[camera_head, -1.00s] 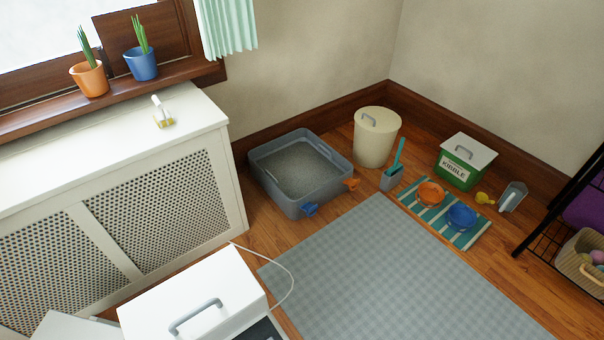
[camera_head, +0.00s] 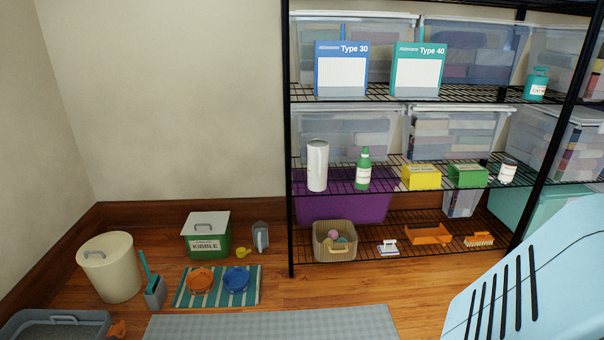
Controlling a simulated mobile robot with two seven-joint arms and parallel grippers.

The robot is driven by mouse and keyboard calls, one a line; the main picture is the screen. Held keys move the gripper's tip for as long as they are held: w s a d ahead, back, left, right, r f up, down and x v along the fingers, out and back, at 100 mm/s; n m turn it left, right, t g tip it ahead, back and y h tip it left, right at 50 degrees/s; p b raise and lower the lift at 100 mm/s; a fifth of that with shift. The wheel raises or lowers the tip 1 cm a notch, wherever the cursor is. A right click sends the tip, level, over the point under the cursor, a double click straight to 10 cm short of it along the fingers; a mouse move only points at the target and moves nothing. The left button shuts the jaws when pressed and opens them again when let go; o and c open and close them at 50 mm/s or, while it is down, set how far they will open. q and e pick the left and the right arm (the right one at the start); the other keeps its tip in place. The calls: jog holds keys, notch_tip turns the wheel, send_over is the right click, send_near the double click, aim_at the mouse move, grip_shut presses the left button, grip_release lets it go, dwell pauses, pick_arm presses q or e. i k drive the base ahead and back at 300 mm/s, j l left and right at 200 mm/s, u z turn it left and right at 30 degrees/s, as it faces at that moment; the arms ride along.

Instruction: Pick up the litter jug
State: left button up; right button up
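I see nothing I can clearly name as the litter jug. A small teal container with a lid and a white label (camera_head: 536,83) stands on the upper shelf at the right; its label is too small to read surely. A cream lidded bin (camera_head: 110,268) stands on the floor at the left. A grey litter tray (camera_head: 55,326) is partly in view at the lower left, cut off by the frame edge. Neither of my grippers is in view.
A black wire shelf (camera_head: 290,180) holds clear bins, boxes and bottles. A green kibble box (camera_head: 207,237), a scoop holder (camera_head: 155,293) and a striped mat (camera_head: 217,299) with two bowls are on the floor. A light blue slotted object (camera_head: 530,290) fills the lower right.

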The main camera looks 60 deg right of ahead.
aim_at(318, 149)
jog(key=z, duration=1.75)
jog(key=i+u, duration=0.1)
jog(key=i, duration=0.4)
jog(key=i+l+u, duration=0.1)
jog(key=i, duration=0.35)
jog(key=i+l+u, duration=0.15)
jog(key=i, duration=0.35)
jog(key=i+l+u, duration=0.1)
jog(key=i, duration=0.4)
jog(key=i+l+u, duration=0.1)
jog(key=i, duration=0.35)
jog(key=l, duration=0.1)
